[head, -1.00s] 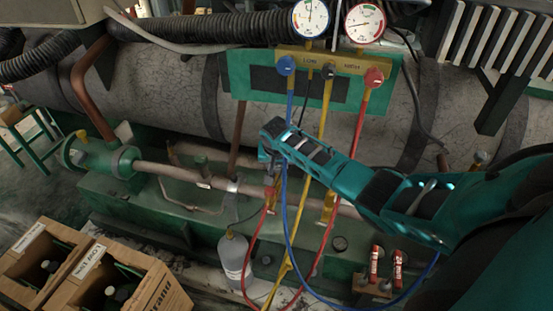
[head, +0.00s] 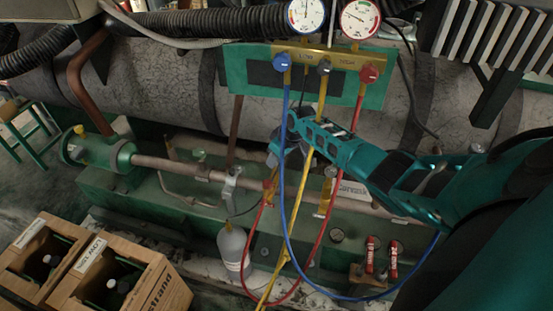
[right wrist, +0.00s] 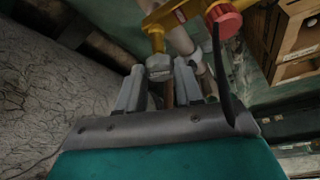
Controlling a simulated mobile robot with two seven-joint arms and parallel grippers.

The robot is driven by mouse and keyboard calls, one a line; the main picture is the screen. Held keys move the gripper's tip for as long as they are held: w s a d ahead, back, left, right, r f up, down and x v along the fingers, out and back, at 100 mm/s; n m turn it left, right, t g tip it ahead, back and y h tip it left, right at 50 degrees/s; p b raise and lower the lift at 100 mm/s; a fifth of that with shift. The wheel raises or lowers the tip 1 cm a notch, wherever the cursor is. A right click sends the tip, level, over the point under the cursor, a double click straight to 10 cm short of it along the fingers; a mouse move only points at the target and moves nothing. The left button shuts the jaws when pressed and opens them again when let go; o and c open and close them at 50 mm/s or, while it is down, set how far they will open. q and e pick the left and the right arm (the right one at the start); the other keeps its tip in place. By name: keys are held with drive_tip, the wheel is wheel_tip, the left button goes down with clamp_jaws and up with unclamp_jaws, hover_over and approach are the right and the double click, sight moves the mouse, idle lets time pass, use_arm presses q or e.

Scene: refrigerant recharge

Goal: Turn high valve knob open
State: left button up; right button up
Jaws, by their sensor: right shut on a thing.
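The red high valve knob (head: 369,73) sits at the right end of the yellow manifold (head: 330,55), near its HIGH label. My right gripper (head: 280,150) is below the manifold, behind the blue hose (head: 286,210) and apart from this knob. In the right wrist view its fingers (right wrist: 165,80) stand slightly apart, with a grey fitting (right wrist: 159,67) at their tips. A red knob (right wrist: 226,18) on a yellow body shows just beyond; I cannot tell which knob it is. The exact contact is partly hidden. My left gripper is out of view.
A blue knob (head: 282,62) and a dark knob (head: 323,67) share the manifold. Yellow (head: 295,205) and red (head: 325,215) hoses hang nearby.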

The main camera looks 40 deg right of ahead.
use_arm(q)
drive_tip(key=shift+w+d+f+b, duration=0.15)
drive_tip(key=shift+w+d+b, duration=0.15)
drive_tip(key=shift+b, duration=0.25)
use_arm(e)
drive_tip(key=shift+d+n+y, duration=0.1)
drive_tip(key=shift+n+y, duration=0.3)
drive_tip(key=shift+n, duration=0.6)
drive_tip(key=o, duration=1)
drive_tip(key=shift+o, duration=0.2)
drive_tip(key=shift+s+d+r, duration=0.1)
drive_tip(key=shift+r, duration=0.4)
use_arm(q)
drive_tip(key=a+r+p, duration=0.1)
drive_tip(key=p, duration=0.1)
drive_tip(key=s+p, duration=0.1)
drive_tip(key=p, duration=0.1)
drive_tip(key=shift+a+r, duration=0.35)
use_arm(e)
drive_tip(key=v, duration=1.1)
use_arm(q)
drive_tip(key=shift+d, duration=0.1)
